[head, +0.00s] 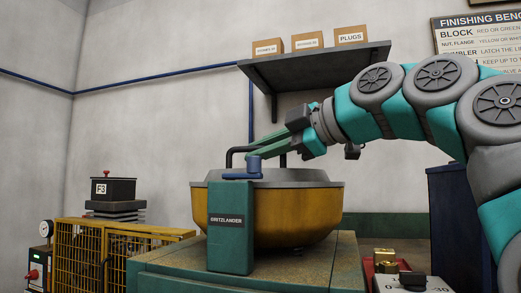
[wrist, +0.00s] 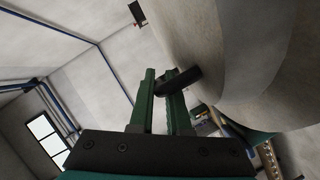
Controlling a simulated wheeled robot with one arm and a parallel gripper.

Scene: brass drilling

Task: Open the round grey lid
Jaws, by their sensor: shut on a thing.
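The round grey lid (head: 295,179) sits level on the yellow bowl (head: 300,213) of the "Gritzlander" machine. A dark bar handle (head: 234,154) stands up from the lid. My gripper (head: 262,148) reaches in from the upper right, its green fingers at the handle's top bar. In the wrist view my gripper (wrist: 163,90) is shut on the dark handle (wrist: 181,80), whose end sticks out past the right finger. The pale curved lid (wrist: 235,60) fills the right of that view. Part of the handle is hidden by the fingers.
A blue cap (head: 254,168) tops the green post (head: 230,228) at the bowl's front. A shelf (head: 315,65) with several boxes hangs above. A yellow cage (head: 85,250) stands left. Brass pieces (head: 385,262) lie in a red tray at lower right.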

